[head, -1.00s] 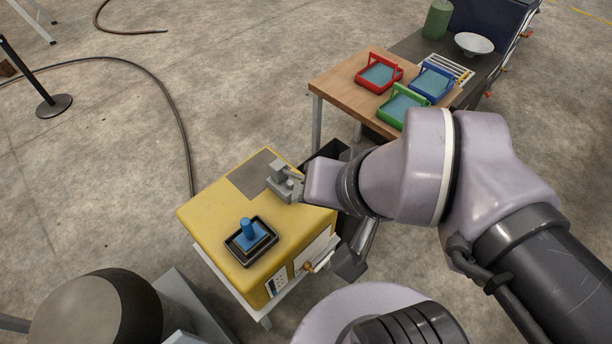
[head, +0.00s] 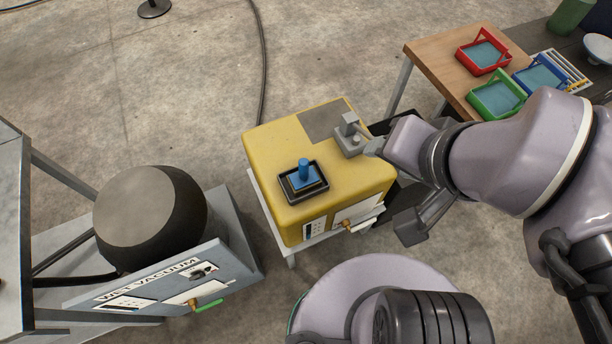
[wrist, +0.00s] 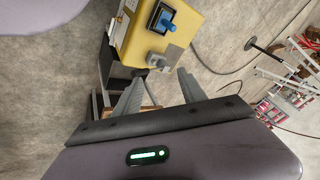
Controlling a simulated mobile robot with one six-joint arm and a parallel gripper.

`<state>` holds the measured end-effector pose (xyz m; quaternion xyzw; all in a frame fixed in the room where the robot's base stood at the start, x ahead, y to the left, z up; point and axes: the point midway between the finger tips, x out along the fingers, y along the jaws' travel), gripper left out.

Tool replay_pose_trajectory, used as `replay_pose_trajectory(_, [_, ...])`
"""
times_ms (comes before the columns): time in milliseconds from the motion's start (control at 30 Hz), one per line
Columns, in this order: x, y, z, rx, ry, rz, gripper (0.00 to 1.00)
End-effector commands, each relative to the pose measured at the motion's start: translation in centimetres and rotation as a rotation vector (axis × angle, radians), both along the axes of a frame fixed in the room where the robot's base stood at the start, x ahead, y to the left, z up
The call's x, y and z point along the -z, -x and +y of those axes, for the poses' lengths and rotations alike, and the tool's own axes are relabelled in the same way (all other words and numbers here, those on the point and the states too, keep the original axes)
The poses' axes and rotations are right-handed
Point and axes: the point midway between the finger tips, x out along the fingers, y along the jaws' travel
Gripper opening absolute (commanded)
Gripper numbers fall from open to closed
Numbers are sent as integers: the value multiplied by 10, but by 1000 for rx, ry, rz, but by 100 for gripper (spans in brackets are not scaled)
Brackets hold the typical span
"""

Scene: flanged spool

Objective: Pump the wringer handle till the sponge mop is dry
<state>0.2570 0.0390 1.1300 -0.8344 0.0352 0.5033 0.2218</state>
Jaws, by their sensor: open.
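I cannot make out a sponge mop or a clear wringer handle. A yellow cabinet (head: 275,165) carries a black tray (head: 289,199) with a blue pad and upright blue knob (head: 303,170). Behind it on the cabinet top is a grey block fitting (head: 349,136). In the wrist view the cabinet (wrist: 150,38), the blue knob (wrist: 166,20) and the grey fitting (wrist: 158,63) lie beyond my fingers. My gripper (wrist: 161,74) is open, with nothing seen between its fingers. In the head view my wrist reaches in from the right beside the cabinet; the fingertips are hard to make out.
A grey unit marked with "VACUUM" (head: 160,280) and a dark drum (head: 150,220) stand left of the cabinet. A wooden table (head: 440,60) at upper right holds red (head: 468,63), green (head: 478,102) and blue trays. A cable (head: 262,60) crosses the open floor behind.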

Motion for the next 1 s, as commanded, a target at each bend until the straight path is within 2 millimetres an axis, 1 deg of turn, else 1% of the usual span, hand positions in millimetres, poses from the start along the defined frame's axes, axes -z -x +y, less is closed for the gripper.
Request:
replay_pose_trajectory(33, [0, 0, 0, 0, 0, 0, 43])
replay_pose_trajectory(100, [0, 0, 0, 0, 0, 0, 29])
replay_pose_trajectory(167, [0, 0, 0, 0, 0, 0, 17])
replay_pose_trajectory(200, [0, 0, 0, 1, 0, 1, 9])
replay_pose_trajectory(233, [-1, -2, 0, 3, -1, 5, 3])
replay_pose_trajectory(267, [-2, -5, -1, 8, 0, 13, 0])
replay_pose_trajectory(367, [-6, -27, -6, 44, -5, 76, 0])
replay_pose_trajectory(467, [-2, -67, -17, 112, -9, 181, 0])
replay_pose_trajectory(500, [3, -85, -23, 140, -10, 226, 0])
replay_pose_trajectory(567, [16, -112, -31, 185, -12, 289, 0])
replay_pose_trajectory(600, [27, -127, -36, 213, -12, 330, 0])
replay_pose_trajectory(667, [47, -149, -45, 253, -12, 390, 0])
replay_pose_trajectory(700, [62, -161, -50, 278, -11, 426, 0])
replay_pose_trajectory(767, [85, -177, -58, 313, -10, 476, 0])
replay_pose_trajectory(800, [100, -185, -62, 332, -8, 505, 0])
replay_pose_trajectory(833, [111, -189, -65, 346, -7, 526, 0])
replay_pose_trajectory(900, [134, -197, -71, 373, -5, 567, 0])
replay_pose_trajectory(1000, [158, -203, -77, 400, -3, 605, 0])
